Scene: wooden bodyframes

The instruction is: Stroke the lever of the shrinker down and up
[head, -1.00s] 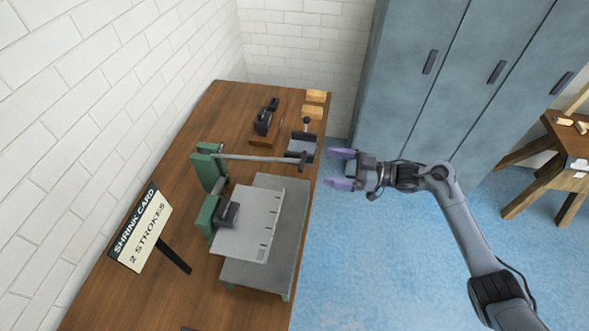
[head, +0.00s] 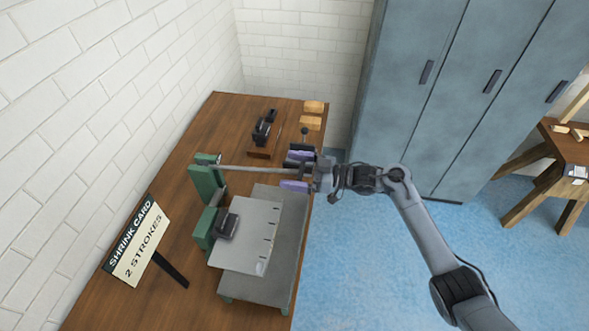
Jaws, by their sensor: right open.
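The shrinker (head: 203,187) is a green machine on the wooden bench, with a long grey lever (head: 252,169) reaching right from its top. A light metal sheet (head: 248,238) lies at its dark jaws (head: 227,226), over a grey stand. My right gripper (head: 297,170) is at the lever's right end, with purple fingers open on either side of it in the picture. The lever's end grip is largely hidden by the gripper, and I cannot tell whether the fingers touch it. My left gripper does not show.
A sign (head: 138,246) reading "SHRINK CARD 2 STROKES" stands at the bench's left. A dark tool (head: 262,132) and wooden blocks (head: 312,114) sit at the far end. Blue-grey lockers (head: 440,90) stand behind; the blue floor right of the bench is open.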

